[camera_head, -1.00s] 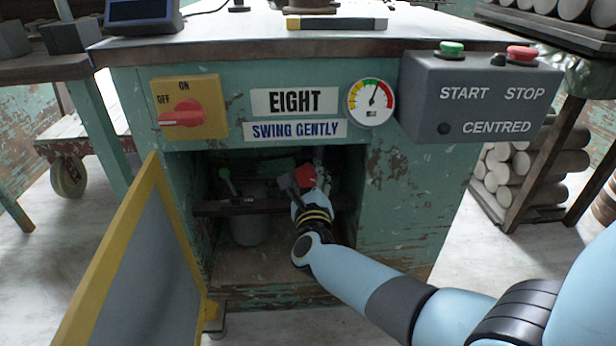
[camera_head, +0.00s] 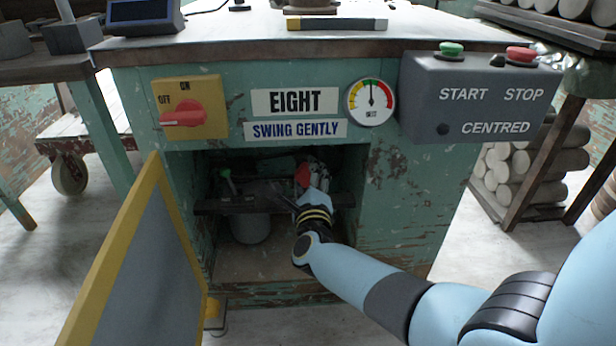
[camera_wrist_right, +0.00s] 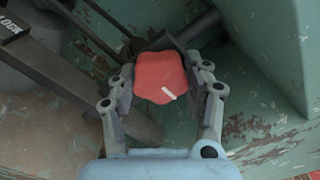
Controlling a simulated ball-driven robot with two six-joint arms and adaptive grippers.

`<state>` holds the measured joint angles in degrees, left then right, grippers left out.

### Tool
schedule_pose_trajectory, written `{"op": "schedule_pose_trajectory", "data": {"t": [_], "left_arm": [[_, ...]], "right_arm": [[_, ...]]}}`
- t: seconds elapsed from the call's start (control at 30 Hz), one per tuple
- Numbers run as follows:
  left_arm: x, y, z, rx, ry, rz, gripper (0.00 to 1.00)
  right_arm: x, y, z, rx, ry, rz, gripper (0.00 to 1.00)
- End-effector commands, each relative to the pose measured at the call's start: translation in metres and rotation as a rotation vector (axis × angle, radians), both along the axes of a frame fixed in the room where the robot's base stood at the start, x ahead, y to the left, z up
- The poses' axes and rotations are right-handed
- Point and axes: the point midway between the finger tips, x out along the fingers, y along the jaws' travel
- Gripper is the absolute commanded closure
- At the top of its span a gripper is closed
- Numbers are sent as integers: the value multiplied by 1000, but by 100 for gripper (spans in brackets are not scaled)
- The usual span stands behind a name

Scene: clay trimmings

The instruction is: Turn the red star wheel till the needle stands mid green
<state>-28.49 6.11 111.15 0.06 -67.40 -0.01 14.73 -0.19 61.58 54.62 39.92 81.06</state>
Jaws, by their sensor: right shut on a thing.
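The red star wheel (camera_wrist_right: 160,76) sits inside the open cabinet bay. In the right wrist view it faces me, with a white mark towards its lower right. It shows partly in the head view (camera_head: 302,175), beyond my right wrist. My right gripper (camera_wrist_right: 163,88) is shut on the wheel, with one finger on each side. The round gauge (camera_head: 371,103) is on the cabinet front, right of the sign. Its needle points almost straight up, near the top of the coloured arc. The exact colour under its tip is too small to tell. My left gripper is out of view.
The yellow-framed door (camera_head: 118,265) stands open at the left. A dark bar (camera_head: 250,205) crosses the bay, with a green-tipped lever (camera_head: 226,174) near it and a grey bucket (camera_head: 250,228) behind. The START/STOP box (camera_head: 480,97) juts out at the upper right.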

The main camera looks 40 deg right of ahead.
Motion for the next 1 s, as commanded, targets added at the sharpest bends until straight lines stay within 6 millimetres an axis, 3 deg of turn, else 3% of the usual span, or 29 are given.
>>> {"op": "schedule_pose_trajectory", "data": {"t": [0.13,0.17,0.33,0.67,1.0], "left_arm": [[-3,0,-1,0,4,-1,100],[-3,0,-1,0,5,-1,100],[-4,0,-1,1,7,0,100],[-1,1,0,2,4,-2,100],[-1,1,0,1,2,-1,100]], "right_arm": [[0,1,-1,2,2,1,83],[0,1,-1,2,2,1,47],[0,1,-1,2,1,0,26],[-5,3,-1,3,0,1,26],[-62,38,-2,5,3,0,26]]}}
